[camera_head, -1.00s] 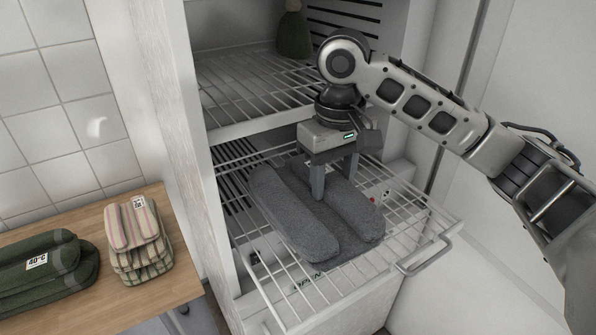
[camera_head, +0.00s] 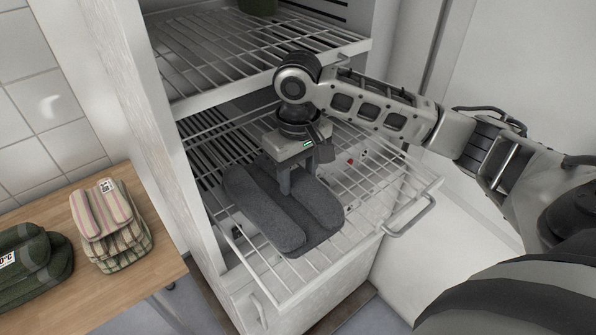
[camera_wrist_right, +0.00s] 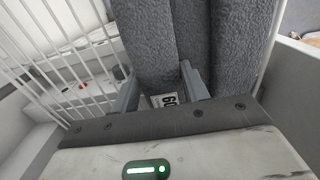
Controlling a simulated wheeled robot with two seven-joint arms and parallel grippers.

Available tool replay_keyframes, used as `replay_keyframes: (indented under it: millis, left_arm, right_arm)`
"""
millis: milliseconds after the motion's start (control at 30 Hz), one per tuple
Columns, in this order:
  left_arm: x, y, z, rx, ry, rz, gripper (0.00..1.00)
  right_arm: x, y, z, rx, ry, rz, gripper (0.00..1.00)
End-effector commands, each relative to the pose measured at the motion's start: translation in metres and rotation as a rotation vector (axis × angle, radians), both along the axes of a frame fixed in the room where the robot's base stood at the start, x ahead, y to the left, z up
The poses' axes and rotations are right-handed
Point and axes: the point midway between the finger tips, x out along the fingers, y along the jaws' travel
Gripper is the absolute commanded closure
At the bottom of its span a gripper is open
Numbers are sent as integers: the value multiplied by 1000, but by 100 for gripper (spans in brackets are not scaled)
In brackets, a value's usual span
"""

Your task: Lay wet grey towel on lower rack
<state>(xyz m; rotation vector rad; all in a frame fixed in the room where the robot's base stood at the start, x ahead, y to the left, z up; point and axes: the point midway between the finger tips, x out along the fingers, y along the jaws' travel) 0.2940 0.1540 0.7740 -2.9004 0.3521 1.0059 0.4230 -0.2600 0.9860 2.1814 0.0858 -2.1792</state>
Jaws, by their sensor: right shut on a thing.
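The grey towel (camera_head: 262,207), a folded bundle with rounded rolls, is over the pulled-out lower rack (camera_head: 375,213), a white wire shelf with a front handle. I cannot tell whether its whole underside touches the wires. My right gripper (camera_head: 292,188) points down and is shut on the towel's middle fold. In the right wrist view the towel (camera_wrist_right: 146,45) runs up from between the fingers (camera_wrist_right: 160,88), with a white printed label (camera_wrist_right: 165,101) by them. The fingertips are partly hidden in the fold. My left gripper is not in view.
The upper rack (camera_head: 235,50) is above and behind, inside the white cabinet. Its side wall (camera_head: 150,110) stands to the left. A wooden table (camera_head: 160,235) at left holds a striped folded bundle (camera_head: 108,220) and a green one (camera_head: 30,262). Bare wires show right of the towel.

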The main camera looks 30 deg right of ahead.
Motion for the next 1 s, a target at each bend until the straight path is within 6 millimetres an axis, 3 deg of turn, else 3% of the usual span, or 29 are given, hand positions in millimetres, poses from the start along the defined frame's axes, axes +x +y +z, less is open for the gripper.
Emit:
replay_keyframes:
  millis: [300, 333, 400, 767, 1000]
  left_arm:
    - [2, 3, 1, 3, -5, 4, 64]
    - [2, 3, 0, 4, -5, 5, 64]
    - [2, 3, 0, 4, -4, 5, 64]
    - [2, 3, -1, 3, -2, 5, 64]
    - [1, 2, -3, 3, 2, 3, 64]
  right_arm:
    - [0, 0, -3, 1, 0, -1, 90]
    - [0, 0, -3, 1, 0, -1, 47]
    - [0, 0, -2, 1, 0, -1, 33]
    - [1, 0, 4, 1, -3, 0, 33]
    - [2, 1, 48, 3, -8, 0, 33]
